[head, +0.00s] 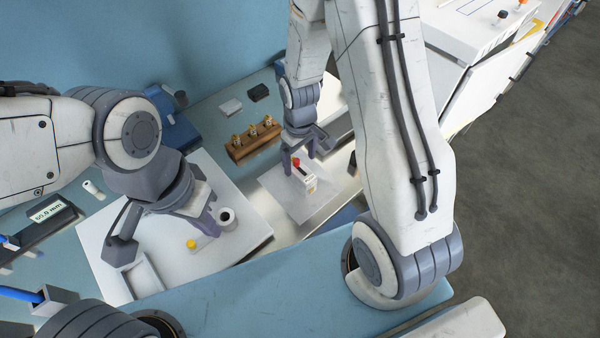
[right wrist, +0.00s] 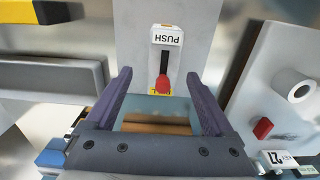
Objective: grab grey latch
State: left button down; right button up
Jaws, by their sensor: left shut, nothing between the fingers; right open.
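In the right wrist view, a pale grey panel carries a white fitting (right wrist: 167,36) marked PUSH. A dark slot with a thin grey stem (right wrist: 163,62) and a red knob (right wrist: 162,83) is below the label. I cannot tell which part is the grey latch. My right gripper (right wrist: 158,76) is open, its two purple fingers either side of the red knob, with nothing held. In the head view my right gripper (head: 302,158) is over the small white fitting with the red knob (head: 296,162). My left gripper (head: 207,226) is shut and empty, low over a white panel (head: 245,240).
A yellow knob (head: 191,244) and a black-topped white cylinder (head: 227,217) are beside my left gripper. A wooden block with brass pieces (head: 253,140) is behind. In the right wrist view, a panel with another red knob (right wrist: 262,128) stands at the right.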

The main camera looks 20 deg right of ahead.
aim_at(300, 169)
jog(key=f, duration=0.1)
jog(key=f+p, duration=0.1)
jog(key=f, duration=0.1)
jog(key=f+p, duration=0.1)
jog(key=shift+s+a+f, duration=0.1)
jog(key=shift+s+f, duration=0.3)
jog(key=shift+f, duration=0.5)
jog(key=shift+w, duration=0.1)
grip_shut()
